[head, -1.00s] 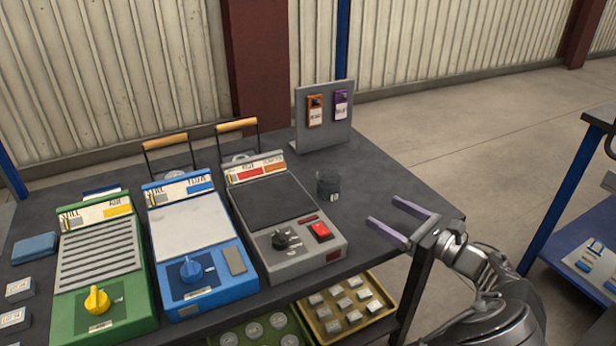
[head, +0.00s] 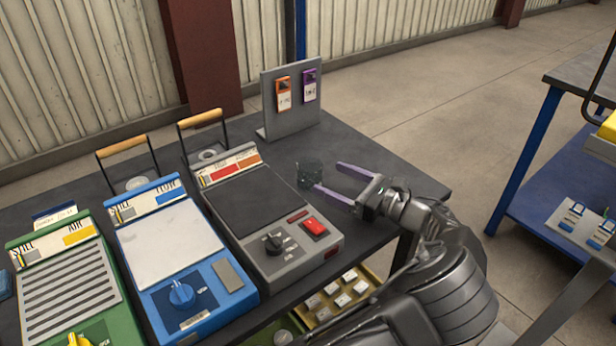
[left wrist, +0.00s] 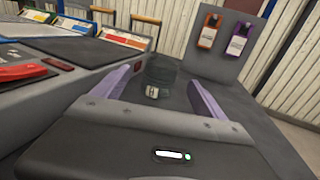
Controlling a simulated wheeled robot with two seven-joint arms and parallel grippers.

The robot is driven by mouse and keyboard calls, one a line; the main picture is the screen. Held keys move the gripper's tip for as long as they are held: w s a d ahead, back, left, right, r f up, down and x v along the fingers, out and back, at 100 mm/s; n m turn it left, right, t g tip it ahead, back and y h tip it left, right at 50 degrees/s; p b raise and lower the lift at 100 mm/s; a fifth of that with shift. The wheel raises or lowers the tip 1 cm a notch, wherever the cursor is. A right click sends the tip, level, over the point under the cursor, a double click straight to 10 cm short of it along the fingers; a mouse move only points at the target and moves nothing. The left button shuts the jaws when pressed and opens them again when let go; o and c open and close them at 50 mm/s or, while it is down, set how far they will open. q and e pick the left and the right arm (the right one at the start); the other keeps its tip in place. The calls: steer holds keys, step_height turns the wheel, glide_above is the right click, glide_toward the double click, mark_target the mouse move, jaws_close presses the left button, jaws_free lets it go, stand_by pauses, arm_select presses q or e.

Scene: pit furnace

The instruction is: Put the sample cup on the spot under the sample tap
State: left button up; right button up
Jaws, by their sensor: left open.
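The sample cup (head: 310,174), a dark see-through cup with a small white label, stands upright on the dark table to the right of the grey instrument. It also shows in the left wrist view (left wrist: 161,72). My left gripper (head: 329,176) is open, with its two purple fingers pointing at the cup. In the left wrist view the cup appears between the fingertips, or just beyond them; I cannot tell whether either finger touches it. I cannot make out a sample tap or the spot under it. My right gripper is not in view.
Grey (head: 270,212), blue (head: 215,275) and green (head: 40,265) instruments fill the table's left side. A grey upright panel (head: 270,110) with orange and purple tags stands behind the cup. A tray of small boxes (head: 340,318) is below. The table behind the gripper is clear.

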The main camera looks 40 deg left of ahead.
mark_target(300, 164)
arm_select(q)
steer(key=shift+a, duration=1.3)
steer(key=a+b, duration=0.1)
steer(key=a, duration=0.4)
steer(key=shift+w+a, duration=0.1)
steer(key=shift+c, duration=0.2)
steer(key=c, duration=1.5)
step_height(300, 164, up, 10)
steer(key=shift+r+p, duration=0.1)
steer(key=shift+p, duration=0.95)
steer(key=shift+c, duration=0.2)
